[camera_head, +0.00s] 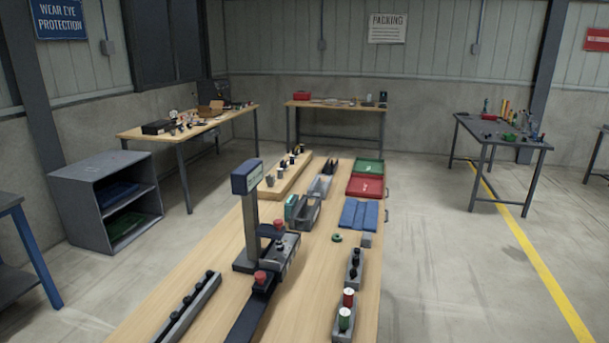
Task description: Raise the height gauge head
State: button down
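What looks like the height gauge stands near the middle of the wooden bench: an upright grey column (250,220) on a dark base (245,263), topped by a blue-grey box with a pale panel (247,177). A dark part with a red knob (279,225) sits low, just right of the column, above a small dark block unit. Which part is the sliding head is too small to tell for sure. A second red knob (260,277) is in front, on a dark strip. My gripper is not in view.
The bench (306,300) also bears a grey rail with black knobs (190,305), a rail with red and green capped pieces (348,300), open grey bins (307,212), blue mats (359,215), a red tray (365,187) and a green tray (368,166). Clear floor lies right of it.

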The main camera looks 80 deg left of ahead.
aim_at(277, 230)
jog(key=i, duration=1.35)
jog(key=u, duration=3.65)
